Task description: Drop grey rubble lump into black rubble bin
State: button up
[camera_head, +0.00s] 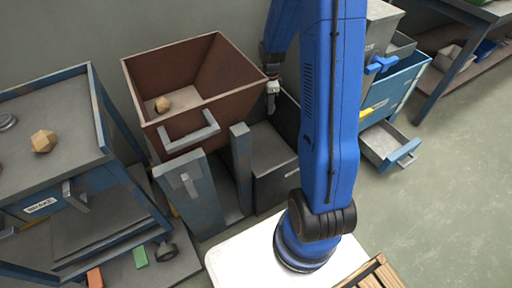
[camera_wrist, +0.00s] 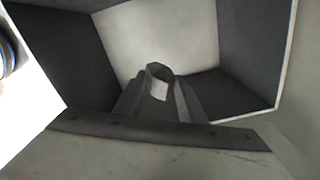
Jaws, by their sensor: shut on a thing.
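My gripper (camera_head: 271,98) hangs at the black rubble bin's back left corner, close to the brown bin's right wall. It is shut on the grey rubble lump (camera_wrist: 158,88), which shows as a small pale grey piece between the fingers in the wrist view. In the head view the lump is too small to tell from the fingers. The black rubble bin (camera_head: 277,186) stands right of the brown bin, partly hidden behind my blue arm. In the wrist view its dark inner walls (camera_wrist: 246,70) surround my gripper (camera_wrist: 160,92).
A brown bin (camera_head: 226,113) with a tan lump (camera_head: 162,104) inside stands on the left. A blue workbench (camera_head: 95,112) with another tan lump (camera_head: 43,141) is at far left. A blue cabinet with an open drawer (camera_head: 385,148) stands right. Floor (camera_head: 455,170) is clear at right.

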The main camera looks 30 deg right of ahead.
jog(key=shift+f, duration=2.6)
jog(key=o, duration=1.2)
notch_tip(320, 180, up, 17)
jog(key=shift+r, duration=0.2)
